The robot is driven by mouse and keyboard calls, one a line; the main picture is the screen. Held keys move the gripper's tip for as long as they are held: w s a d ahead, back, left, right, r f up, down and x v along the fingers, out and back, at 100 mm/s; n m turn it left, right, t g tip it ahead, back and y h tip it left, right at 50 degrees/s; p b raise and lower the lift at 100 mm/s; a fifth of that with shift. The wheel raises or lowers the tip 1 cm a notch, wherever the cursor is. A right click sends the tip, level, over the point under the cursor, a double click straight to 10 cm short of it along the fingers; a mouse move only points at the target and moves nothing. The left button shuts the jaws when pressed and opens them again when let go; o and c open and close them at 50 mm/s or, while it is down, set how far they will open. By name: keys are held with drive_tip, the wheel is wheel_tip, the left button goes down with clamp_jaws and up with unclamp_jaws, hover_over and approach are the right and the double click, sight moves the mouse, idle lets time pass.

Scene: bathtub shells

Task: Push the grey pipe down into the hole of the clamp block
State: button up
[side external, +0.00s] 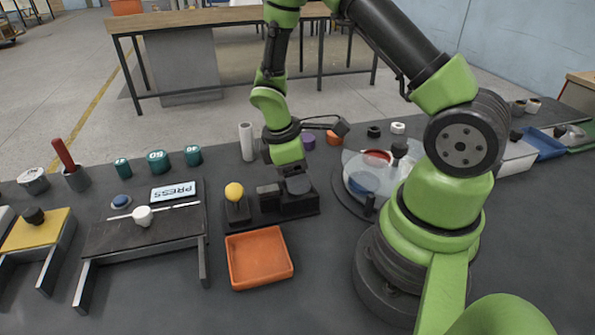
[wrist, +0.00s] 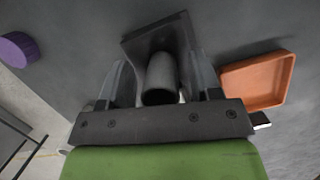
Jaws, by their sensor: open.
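A grey pipe (wrist: 162,76) shows in the wrist view between the two fingers of my open gripper (wrist: 163,92). Its lower end meets a dark clamp block (wrist: 143,42), and I cannot tell how deep it sits. In the side external view my gripper (side external: 297,186) points down over the right part of the dark block (side external: 298,206), hiding the pipe there. A gap shows on the left of the pipe; contact on the right is unclear. The block's base also carries a dark cube and a yellow ball (side external: 234,192) on a post at its left end.
An orange tray (side external: 232,275) lies in front of the block. A pale upright tube (side external: 246,142) and a purple cylinder (side external: 307,141) stand behind. A round turntable (side external: 352,205) is close on the right. A low black stand (side external: 125,232) with a PRESS sign is left.

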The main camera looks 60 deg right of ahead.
drive_tip(key=v, duration=1.2)
drive_tip(key=s+a+r+m+t+y, duration=0.2)
drive_tip(key=s+a+r+m+t, duration=0.2)
drive_tip(key=s+r+m+t, duration=0.1)
drive_tip(key=s+a+r+m+t+y, duration=0.1)
drive_tip(key=s+a+r+m+t, duration=0.3)
drive_tip(key=s+r, duration=0.3)
drive_tip(key=shift+s+r+m+t+y, duration=0.2)
drive_tip(key=shift+r+m+t+y, duration=0.2)
drive_tip(key=shift+r+m, duration=0.55)
drive_tip(key=shift+d, duration=0.1)
